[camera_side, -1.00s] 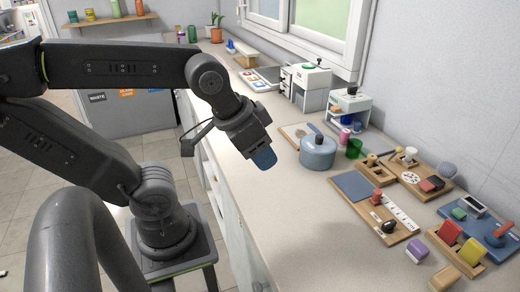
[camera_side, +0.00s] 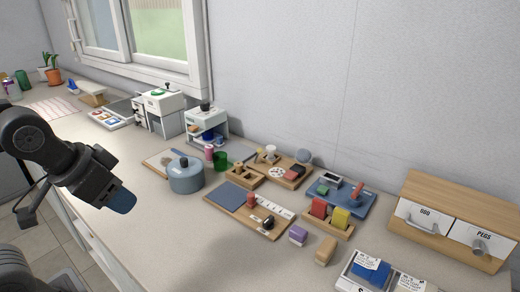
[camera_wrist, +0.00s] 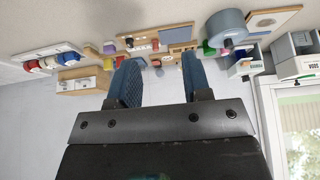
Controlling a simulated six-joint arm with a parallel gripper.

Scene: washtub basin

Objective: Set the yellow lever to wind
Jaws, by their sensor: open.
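I cannot make out for certain a yellow lever or a "wind" marking. The clearest yellow thing is a yellow piece (camera_side: 340,217), upright beside a red piece (camera_side: 319,207) in a wooden holder (camera_side: 328,227) on the counter. My gripper (camera_side: 122,200) hangs at the left of the side view, well left of the holder and apart from everything. In the wrist view my gripper (camera_wrist: 161,76) shows two blue fingers spread apart with nothing between them. That view is upside down, with the counter at the top.
A blue-grey pot (camera_side: 186,178) stands nearest my gripper. A wooden board (camera_side: 247,209), a blue tray (camera_side: 342,197) and a purple block (camera_side: 298,236) lie to the right. A drawer box (camera_side: 450,218) stands at far right against the wall. The counter's front strip (camera_side: 180,238) is clear.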

